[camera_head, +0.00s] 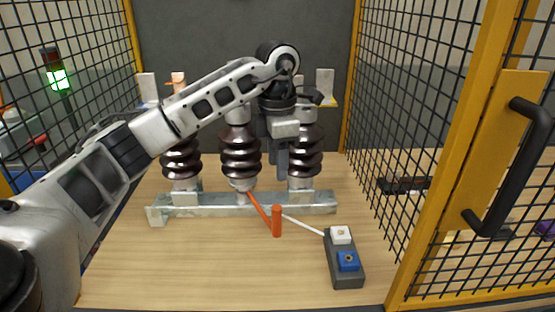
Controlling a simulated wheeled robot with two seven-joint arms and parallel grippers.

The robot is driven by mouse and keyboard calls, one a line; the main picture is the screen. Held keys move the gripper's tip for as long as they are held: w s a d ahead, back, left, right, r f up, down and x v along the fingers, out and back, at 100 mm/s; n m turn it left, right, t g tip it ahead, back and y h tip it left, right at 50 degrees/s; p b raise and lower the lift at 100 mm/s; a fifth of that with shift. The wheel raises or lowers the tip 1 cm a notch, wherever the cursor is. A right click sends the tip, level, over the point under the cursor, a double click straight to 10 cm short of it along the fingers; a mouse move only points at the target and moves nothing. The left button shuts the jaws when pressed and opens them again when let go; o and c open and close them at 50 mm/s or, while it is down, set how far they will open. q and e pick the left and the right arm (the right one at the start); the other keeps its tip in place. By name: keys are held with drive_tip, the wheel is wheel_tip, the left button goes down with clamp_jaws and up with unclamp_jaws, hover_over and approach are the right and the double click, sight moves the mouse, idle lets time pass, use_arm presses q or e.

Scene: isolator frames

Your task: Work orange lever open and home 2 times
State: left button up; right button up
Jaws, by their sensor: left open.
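The orange lever (259,208) reaches from the middle of the isolator's metal base rail (240,204) forward and to the right. It ends in an upright orange handle (277,221). The isolator has three dark ribbed insulators, and the middle one (240,155) stands behind the lever's root. My left gripper (282,165) points down in front of the gap between the middle and right insulators. It is open, above and behind the handle and apart from it. My left forearm hides parts of the isolator's top. My right gripper is not in view.
A dark box (346,272) with a white block and a blue block lies right of the lever; a thin white strip runs between them. Mesh fence panels (395,120) stand on both sides. A yellow door with a black handle (535,150) is at right. The front-left wooden tabletop (190,265) is clear.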

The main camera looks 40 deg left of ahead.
sight(276, 220)
use_arm(q)
drive_tip(key=shift+n, duration=0.7)
wheel_tip(276, 220, down, 16)
drive_tip(key=shift+s+a+f+b, duration=0.1)
drive_tip(key=shift+b, duration=0.5)
clamp_jaws()
